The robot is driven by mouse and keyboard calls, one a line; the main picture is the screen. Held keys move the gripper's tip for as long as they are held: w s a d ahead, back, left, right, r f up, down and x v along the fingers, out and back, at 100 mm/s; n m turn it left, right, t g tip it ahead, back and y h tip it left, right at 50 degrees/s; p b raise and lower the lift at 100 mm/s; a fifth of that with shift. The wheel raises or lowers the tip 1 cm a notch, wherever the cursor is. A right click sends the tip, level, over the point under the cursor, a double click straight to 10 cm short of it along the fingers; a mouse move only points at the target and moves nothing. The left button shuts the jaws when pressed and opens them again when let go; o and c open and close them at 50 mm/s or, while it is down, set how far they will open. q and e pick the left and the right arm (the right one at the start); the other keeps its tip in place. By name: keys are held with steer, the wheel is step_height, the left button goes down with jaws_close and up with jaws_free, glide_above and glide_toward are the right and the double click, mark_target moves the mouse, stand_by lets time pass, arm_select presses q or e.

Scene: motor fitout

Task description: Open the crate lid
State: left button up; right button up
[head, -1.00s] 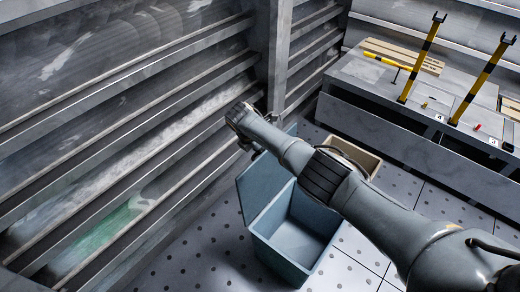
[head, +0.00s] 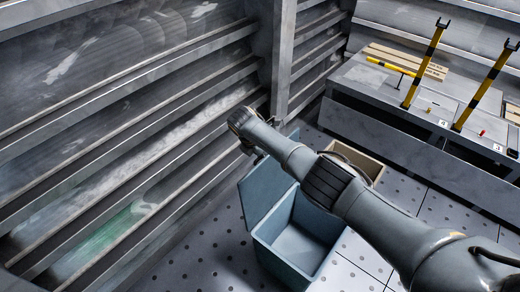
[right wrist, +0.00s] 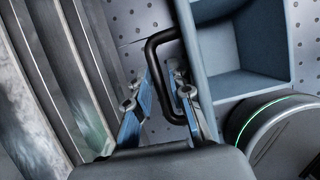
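The blue-grey crate (head: 286,266) stands on the floor with its inside showing empty. Its lid (head: 266,188) is raised and stands tilted up at the crate's left side. In the right wrist view the lid (right wrist: 186,50) is edge-on, and a black loop handle (right wrist: 152,62) sticks out from it. My right gripper (right wrist: 164,85) is open, with the handle's bar between its two fingers and a gap showing. In the head view the arm reaches over the crate and the fingers are hidden behind it. My left gripper is not in view.
A ribbed metal wall (head: 130,130) rises close at the left of the lid. A beige bin (head: 362,160) stands behind the crate, partly hidden by my arm. A grey bench (head: 400,125) with yellow-black posts (head: 424,65) is at the back right. Perforated floor is free around the crate.

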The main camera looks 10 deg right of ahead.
steer(key=v, duration=1.1)
steer(key=shift+r, duration=0.35)
steer(key=shift+s, duration=0.1)
